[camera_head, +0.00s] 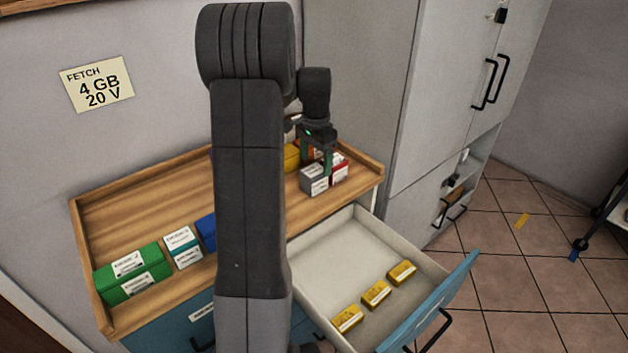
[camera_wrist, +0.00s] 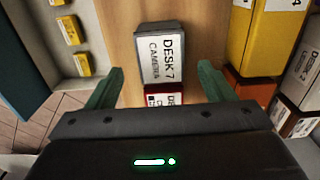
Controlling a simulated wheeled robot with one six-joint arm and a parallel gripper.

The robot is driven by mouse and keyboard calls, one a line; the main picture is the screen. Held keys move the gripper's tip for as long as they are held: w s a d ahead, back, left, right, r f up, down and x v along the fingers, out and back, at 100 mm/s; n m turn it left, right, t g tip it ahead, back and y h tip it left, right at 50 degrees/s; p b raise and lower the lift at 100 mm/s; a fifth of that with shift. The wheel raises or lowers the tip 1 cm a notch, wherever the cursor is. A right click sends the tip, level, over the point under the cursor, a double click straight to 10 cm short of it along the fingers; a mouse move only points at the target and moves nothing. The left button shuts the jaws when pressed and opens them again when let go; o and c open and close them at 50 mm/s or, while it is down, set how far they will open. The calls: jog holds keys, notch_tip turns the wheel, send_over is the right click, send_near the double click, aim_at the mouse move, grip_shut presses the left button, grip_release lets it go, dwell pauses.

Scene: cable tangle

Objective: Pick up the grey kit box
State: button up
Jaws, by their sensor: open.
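The grey kit box (camera_head: 314,179) stands on the wooden top near its right end. In the wrist view the grey kit box (camera_wrist: 160,54) has a white label reading "DESK 7 CAMERA" and lies ahead of the fingertips, centred between them. My gripper (camera_head: 318,160) is above and close to the box in the head view. In the wrist view my gripper (camera_wrist: 158,85) has its two green fingers spread apart with nothing held. A red box (camera_wrist: 165,98) sits right beside the grey one, nearer the palm, and its red side also shows in the head view (camera_head: 340,172).
A yellow box (camera_wrist: 258,40) and other boxes stand close beside the right finger. Green (camera_head: 130,272), teal-and-white (camera_head: 183,246) and blue (camera_head: 207,232) boxes stand further left on the wooden top. An open drawer (camera_head: 335,250) below holds yellow boxes (camera_head: 376,295). A grey cabinet (camera_head: 400,130) stands at right.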

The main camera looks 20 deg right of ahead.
aim_at(314, 180)
jog(key=shift+f, duration=0.7)
jog(key=shift+s+f, duration=0.1)
jog(key=shift+f, duration=0.35)
jog(key=f, duration=0.5)
jog(key=shift+a, duration=0.25)
jog(key=shift+c, duration=0.2)
jog(key=c, duration=1)
